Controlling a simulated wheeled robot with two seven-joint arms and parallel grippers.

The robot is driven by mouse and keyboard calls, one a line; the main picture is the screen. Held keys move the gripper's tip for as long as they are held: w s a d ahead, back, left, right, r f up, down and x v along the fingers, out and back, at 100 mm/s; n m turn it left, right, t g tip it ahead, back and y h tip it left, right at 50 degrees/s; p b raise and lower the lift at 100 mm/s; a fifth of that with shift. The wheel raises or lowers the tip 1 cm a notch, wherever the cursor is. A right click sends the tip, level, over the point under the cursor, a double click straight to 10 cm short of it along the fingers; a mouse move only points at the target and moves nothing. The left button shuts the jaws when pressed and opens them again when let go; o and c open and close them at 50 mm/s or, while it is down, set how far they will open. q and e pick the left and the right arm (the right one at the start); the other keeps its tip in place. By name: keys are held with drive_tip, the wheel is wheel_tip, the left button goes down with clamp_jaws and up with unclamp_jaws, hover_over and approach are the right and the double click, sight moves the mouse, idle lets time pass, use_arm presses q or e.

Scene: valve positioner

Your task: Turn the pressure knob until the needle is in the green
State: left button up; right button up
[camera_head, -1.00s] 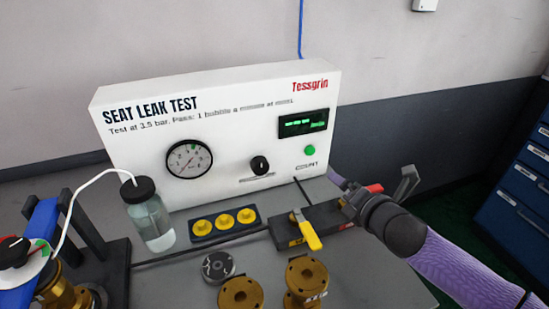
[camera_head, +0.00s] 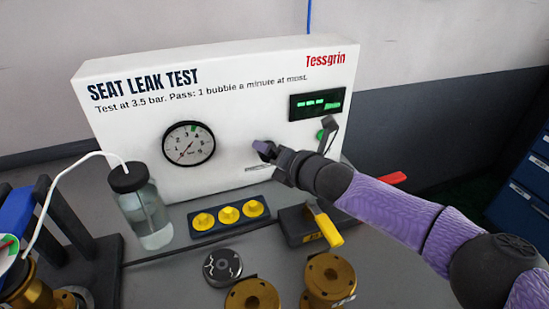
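The white seat leak test panel (camera_head: 230,178) carries a round pressure gauge (camera_head: 188,143). The gauge has a green band near the top of its scale, and its dark needle appears to point down and left, away from the green. My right gripper (camera_head: 266,152) comes in from the right and is at the panel face, over the place of the black pressure knob. The knob is hidden behind it, so I cannot tell whether the fingers touch or hold it. My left gripper is not in view.
A water bottle (camera_head: 148,210) with a white tube stands left. In front of the panel are a block with yellow caps (camera_head: 228,212), a yellow-handled valve (camera_head: 325,225), a grey disc (camera_head: 222,267) and brass flanged parts (camera_head: 330,277). A lit display (camera_head: 317,103) is at upper right.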

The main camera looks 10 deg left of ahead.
drive_tip(key=shift+c, duration=0.2)
drive_tip(key=c, duration=1.2)
drive_tip(key=shift+d+f+m+y+b, duration=0.15)
drive_tip(key=shift+m+y+b, duration=0.5)
drive_tip(key=shift+m+b, duration=0.5)
drive_tip(key=shift+f+m+y+b, duration=0.1)
drive_tip(key=shift+m+y+b, duration=0.65)
drive_tip(key=shift+m, duration=0.7)
drive_tip(key=shift+c, duration=0.2)
drive_tip(key=shift+w, duration=0.1)
